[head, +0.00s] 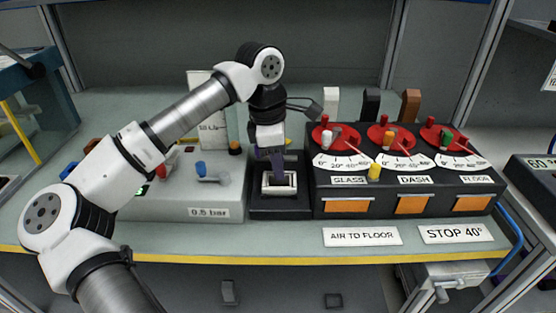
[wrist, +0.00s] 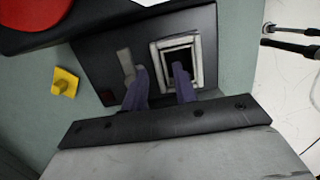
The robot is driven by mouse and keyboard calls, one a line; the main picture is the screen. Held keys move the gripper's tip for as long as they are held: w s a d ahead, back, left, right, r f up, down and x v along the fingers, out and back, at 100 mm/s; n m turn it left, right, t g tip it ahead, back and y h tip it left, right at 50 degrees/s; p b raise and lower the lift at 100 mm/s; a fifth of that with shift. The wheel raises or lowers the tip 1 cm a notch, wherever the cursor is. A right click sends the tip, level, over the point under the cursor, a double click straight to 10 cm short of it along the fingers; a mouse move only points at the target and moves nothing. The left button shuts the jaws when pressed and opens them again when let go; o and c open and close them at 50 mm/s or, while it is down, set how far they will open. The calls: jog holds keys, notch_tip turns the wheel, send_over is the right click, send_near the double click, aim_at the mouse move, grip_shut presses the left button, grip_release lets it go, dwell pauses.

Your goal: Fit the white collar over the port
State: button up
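The white collar (head: 279,190) is a square frame at the black block (head: 280,210) in the middle of the bench. It also shows in the wrist view (wrist: 196,45), with a dark opening inside it. The port is not clearly visible, so I cannot tell whether the collar is around it. My gripper (head: 277,175) points down at the collar from above. In the wrist view its two purple fingers (wrist: 160,72) are apart, with the collar's left wall between them; one finger is at the opening, the other outside. Whether they press on the wall is unclear.
A grey box marked 0.5 bar (head: 215,213) stands left of the block. A black panel (head: 330,207) with several red dials and levers stands close on the right. A yellow piece (wrist: 65,82) lies near the block in the wrist view. The bench front has a yellow edge (head: 300,260).

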aim_at(268, 172)
jog(key=shift+r, duration=0.1)
notch_tip(268, 172, up, 14)
jog(key=a, duration=0.2)
jog(key=shift+f, duration=0.25)
